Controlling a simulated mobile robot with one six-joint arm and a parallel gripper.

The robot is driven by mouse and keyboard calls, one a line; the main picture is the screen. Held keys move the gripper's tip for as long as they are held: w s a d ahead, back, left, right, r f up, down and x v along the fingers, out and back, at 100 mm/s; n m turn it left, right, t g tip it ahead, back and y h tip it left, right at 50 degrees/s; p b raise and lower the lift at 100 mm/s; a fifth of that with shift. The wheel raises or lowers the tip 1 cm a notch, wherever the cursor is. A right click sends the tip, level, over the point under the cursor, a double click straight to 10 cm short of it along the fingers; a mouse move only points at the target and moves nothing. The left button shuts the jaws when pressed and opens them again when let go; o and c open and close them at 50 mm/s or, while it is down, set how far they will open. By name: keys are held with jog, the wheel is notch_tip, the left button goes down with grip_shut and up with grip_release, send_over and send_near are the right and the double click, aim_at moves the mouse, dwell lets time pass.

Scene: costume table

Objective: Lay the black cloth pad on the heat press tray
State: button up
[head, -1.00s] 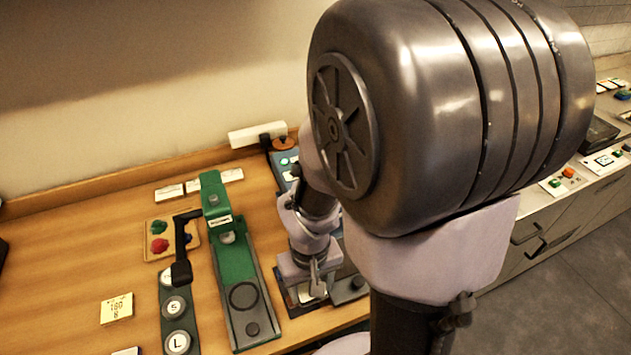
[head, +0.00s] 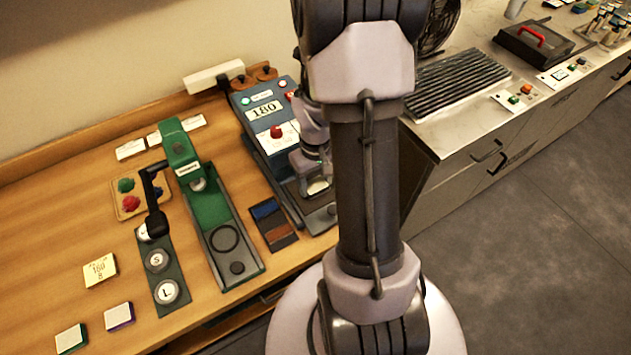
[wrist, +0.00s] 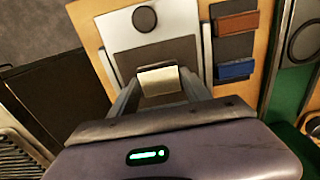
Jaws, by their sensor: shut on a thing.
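The heat press is a blue box (head: 262,118) with a display reading 180, at the back of the table. Its tray (head: 318,216) lies in front, partly hidden by my arm. In the wrist view the tray shows as a pale plate (wrist: 120,32) with a dark round knob and a dark grey square area. My gripper (wrist: 160,76) is over this grey area, shut on a small cream-topped piece (wrist: 158,82), seemingly the black cloth pad's top. The cream also shows in the head view (head: 318,186). Whether the pad touches the tray cannot be told.
A dark holder with blue and brown pieces (head: 272,222) lies left of the tray. Beyond it stand a green press (head: 183,158) and a strip with round S and L discs (head: 160,275). Two cream-topped pads (head: 118,315) lie at the front left. A counter (head: 440,110) is at right.

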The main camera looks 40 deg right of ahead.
jog(key=shift+f, duration=0.2)
jog(key=o, duration=1.3)
jog(key=shift+o, duration=0.2)
